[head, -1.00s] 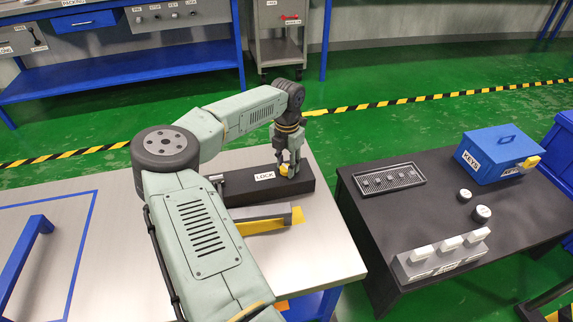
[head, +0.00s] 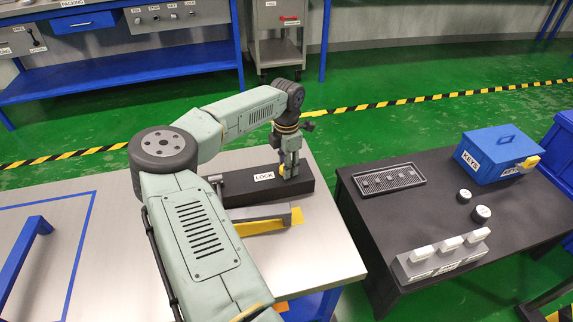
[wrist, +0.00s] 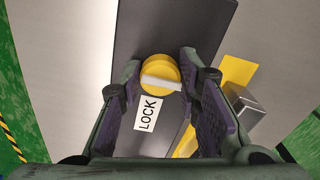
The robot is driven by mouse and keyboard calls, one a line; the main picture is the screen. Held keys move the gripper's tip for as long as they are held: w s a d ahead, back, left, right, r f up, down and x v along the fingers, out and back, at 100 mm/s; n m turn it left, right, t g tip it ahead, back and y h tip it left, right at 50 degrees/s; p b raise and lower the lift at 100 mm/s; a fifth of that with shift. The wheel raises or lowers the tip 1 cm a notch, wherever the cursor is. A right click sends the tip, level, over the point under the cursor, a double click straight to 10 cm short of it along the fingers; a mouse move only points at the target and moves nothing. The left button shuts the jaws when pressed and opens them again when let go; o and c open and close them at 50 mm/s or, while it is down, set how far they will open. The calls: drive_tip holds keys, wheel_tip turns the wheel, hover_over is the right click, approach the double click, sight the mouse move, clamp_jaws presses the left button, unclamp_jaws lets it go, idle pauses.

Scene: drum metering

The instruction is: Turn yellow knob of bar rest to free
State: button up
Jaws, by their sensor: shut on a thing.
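The yellow knob (wrist: 158,68) sits on top of the long black block of the bar rest (head: 300,187). A pale raised bar runs across the knob, nearly level in the wrist view. A white LOCK label (wrist: 148,113) lies on the block beside the knob; it also shows in the head view (head: 264,176). My gripper (wrist: 165,70) points down over the block, with a finger on each side of the knob, shut on it. In the head view my gripper (head: 290,175) hides most of the knob. No FREE label is visible.
A grey bar piece (head: 270,212) and a yellow plate (head: 262,227) lie on the table in front of the block. To the right, a dark table (head: 400,215) holds a blue KEYS box (head: 497,150), a black tray (head: 388,178) and a grey switch block (head: 440,258).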

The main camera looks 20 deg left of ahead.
drive_tip(key=shift+r, duration=0.1)
drive_tip(key=o, duration=1.1)
drive_tip(key=shift+o, duration=0.2)
wheel_tip(320, 180, up, 12)
